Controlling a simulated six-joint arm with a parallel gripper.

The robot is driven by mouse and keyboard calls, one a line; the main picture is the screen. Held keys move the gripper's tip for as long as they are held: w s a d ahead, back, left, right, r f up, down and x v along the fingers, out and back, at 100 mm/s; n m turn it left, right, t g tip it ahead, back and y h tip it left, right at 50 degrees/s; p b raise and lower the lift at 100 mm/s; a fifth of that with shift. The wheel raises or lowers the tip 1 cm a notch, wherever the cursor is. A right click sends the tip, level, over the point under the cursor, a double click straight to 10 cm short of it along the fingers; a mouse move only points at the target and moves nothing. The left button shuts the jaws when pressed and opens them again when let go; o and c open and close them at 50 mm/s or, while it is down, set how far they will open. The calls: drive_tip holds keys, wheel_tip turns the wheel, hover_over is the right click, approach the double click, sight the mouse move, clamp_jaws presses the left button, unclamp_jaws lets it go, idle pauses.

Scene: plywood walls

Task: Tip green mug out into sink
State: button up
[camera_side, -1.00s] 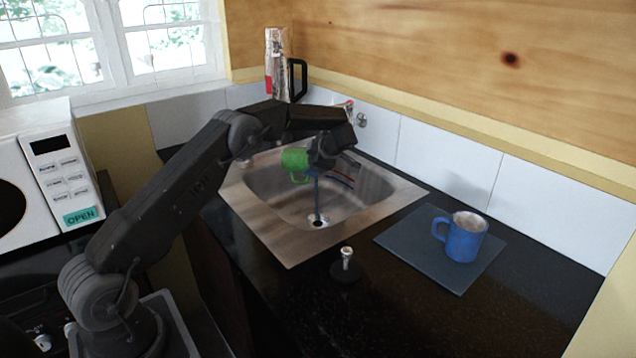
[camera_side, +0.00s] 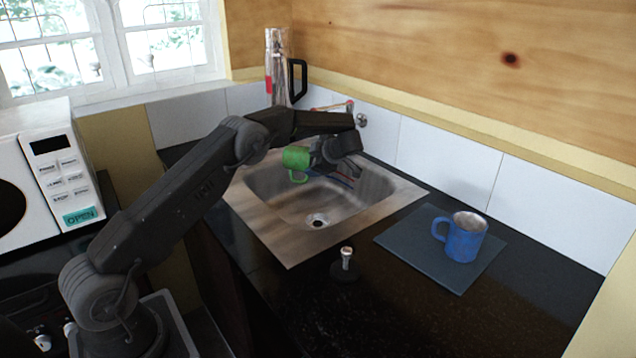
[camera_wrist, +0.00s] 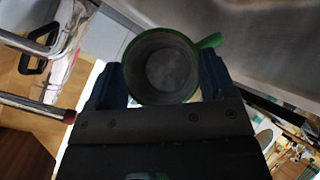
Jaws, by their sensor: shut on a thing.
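The green mug (camera_side: 296,157) is tipped on its side in the air above the left back part of the sink (camera_side: 262,215), with its handle hanging down. My gripper (camera_side: 318,156) is shut on the mug, at its right side in the side view. In the wrist view, the mug (camera_wrist: 130,72) sits between the two fingers of my gripper (camera_wrist: 160,80), its mouth facing the camera. Its inside looks grey and bare, with no liquid that I can make out. The sink's drain (camera_side: 317,220) is in clear view below, with nothing falling into it.
A blue mug (camera_side: 463,240) with something pale in it stands on a dark mat (camera_side: 420,238) right of the sink. A small metal-topped knob (camera_side: 346,260) is in front. A tall flask with a black handle (camera_side: 279,70) stands behind. A microwave (camera_side: 40,165) is at left.

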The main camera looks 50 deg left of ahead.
sight(305, 152)
drive_tip(key=s+a+h, duration=0.1)
drive_tip(key=a+n+t+h, duration=0.1)
drive_tip(key=shift+s+a+r+h, duration=0.2)
drive_tip(key=shift+s+a+h, duration=0.15)
drive_tip(key=shift+s+h, duration=0.05)
drive_tip(key=shift+w+d+f+t+h, duration=0.2)
drive_tip(key=shift+t+h, duration=0.1)
drive_tip(key=shift+t, duration=0.1)
drive_tip(key=shift+s+a+n+t+h, duration=0.3)
drive_tip(key=shift+a+h, duration=0.1)
drive_tip(key=shift+h, duration=0.3)
drive_tip(key=shift+s+a+f+t+h, duration=0.1)
drive_tip(key=shift+a+f+t+h, duration=0.15)
drive_tip(key=shift+h, duration=0.3)
drive_tip(key=shift+s+a+f+t+h, duration=0.1)
drive_tip(key=shift+t+h, duration=0.25)
drive_tip(key=shift+h, duration=0.2)
drive_tip(key=shift+s+a+f+n+t+h, duration=0.15)
drive_tip(key=shift+s+a+n+t+h, duration=0.05)
drive_tip(key=shift+a+n+t+h, duration=0.25)
drive_tip(key=s+a+f+n+t+h, duration=0.1)
drive_tip(key=s+a+f+t+h, duration=0.1)
drive_tip(key=s+a+t+h, duration=0.2)
drive_tip(key=shift+s+a+f+n+h, duration=0.15)
drive_tip(key=shift+a+f+n+h, duration=0.2)
drive_tip(key=shift+a+h, duration=0.7)
drive_tip(key=shift+a, duration=0.1)
